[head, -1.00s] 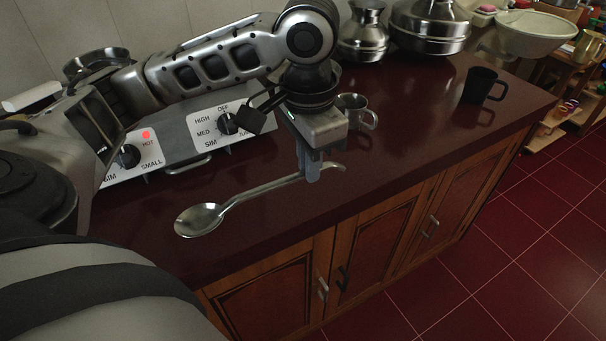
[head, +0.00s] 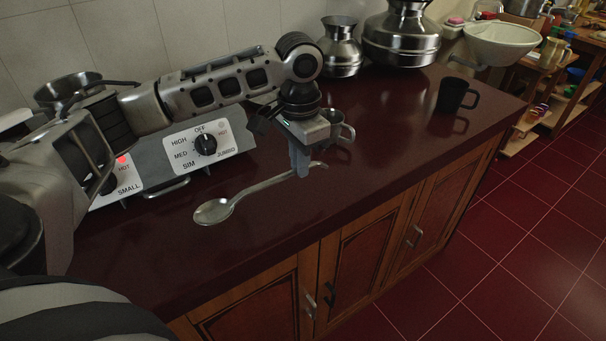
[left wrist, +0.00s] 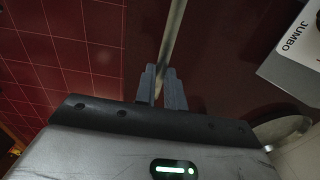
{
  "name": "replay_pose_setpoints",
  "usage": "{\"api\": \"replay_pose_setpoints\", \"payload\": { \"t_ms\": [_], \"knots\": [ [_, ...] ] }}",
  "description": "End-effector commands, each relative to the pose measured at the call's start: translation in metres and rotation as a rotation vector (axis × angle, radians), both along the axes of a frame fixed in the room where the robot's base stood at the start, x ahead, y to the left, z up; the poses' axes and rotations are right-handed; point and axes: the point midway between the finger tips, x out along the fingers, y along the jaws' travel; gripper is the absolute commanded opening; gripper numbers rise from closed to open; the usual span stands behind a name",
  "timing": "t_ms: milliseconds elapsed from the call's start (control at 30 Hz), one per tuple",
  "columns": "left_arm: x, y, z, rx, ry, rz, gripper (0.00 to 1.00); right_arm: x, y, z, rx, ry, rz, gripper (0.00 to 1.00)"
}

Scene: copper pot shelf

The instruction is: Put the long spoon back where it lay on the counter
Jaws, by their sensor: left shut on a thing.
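The long spoon (head: 214,211) is a silver metal spoon, with its bowl to the left and its handle running up to the right in the head view. My left gripper (head: 301,172) is shut on the handle near its hooked end. The spoon is over the dark red counter (head: 330,215); I cannot tell whether its bowl touches the surface. In the left wrist view the handle (left wrist: 173,45) runs away from between the fingers of my left gripper (left wrist: 162,90). My right gripper is not in view.
A stove (head: 166,185) with dials stands left of the gripper. A metal cup (head: 338,127) is close behind it. A black mug (head: 453,95) and metal pots (head: 341,50) stand farther back.

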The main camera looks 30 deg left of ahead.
Motion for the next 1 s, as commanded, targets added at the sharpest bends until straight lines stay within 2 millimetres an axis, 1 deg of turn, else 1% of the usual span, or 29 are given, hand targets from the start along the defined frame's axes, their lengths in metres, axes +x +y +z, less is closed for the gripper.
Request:
{"api": "replay_pose_setpoints", "payload": {
  "t_ms": [33, 100, 267, 400, 467, 567, 667, 733, 800, 833, 867, 900, 1000],
  "knots": [
    [0.007, 0.002, -0.009, -0.001, 0.003, 0.002, 0.00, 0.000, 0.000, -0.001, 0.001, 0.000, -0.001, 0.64],
    [0.014, 0.004, -0.018, -0.001, 0.000, 0.002, 0.00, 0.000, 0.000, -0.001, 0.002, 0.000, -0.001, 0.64],
    [0.022, 0.007, -0.028, -0.001, -0.001, 0.000, 0.00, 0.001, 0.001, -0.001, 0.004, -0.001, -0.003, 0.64],
    [0.033, 0.011, -0.043, 0.000, 0.001, 0.002, 0.00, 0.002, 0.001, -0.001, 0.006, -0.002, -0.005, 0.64],
    [0.032, 0.010, -0.046, 0.000, 0.004, 0.001, 0.00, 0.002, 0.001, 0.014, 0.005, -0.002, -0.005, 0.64],
    [0.031, 0.010, -0.059, 0.001, 0.002, -0.001, 0.00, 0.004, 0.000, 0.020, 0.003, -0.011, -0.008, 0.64],
    [0.031, 0.011, -0.066, 0.001, 0.001, -0.001, 0.00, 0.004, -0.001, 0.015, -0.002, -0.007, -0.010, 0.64],
    [0.032, 0.011, -0.068, 0.001, -0.001, -0.001, 0.00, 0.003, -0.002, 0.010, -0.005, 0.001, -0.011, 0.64],
    [0.031, 0.010, -0.068, 0.001, -0.001, -0.001, 0.00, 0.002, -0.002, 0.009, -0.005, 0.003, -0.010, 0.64],
    [0.031, 0.010, -0.068, 0.001, -0.001, -0.001, 0.14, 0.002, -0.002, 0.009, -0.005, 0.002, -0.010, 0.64],
    [0.031, 0.010, -0.068, 0.000, -0.001, -0.001, 0.22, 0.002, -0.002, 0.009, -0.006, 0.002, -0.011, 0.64],
    [0.031, 0.010, -0.068, 0.000, -0.001, -0.001, 0.33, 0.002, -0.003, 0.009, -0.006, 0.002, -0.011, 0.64],
    [0.031, 0.010, -0.068, 0.000, -0.001, -0.001, 0.33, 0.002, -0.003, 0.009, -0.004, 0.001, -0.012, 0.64]
  ]
}}
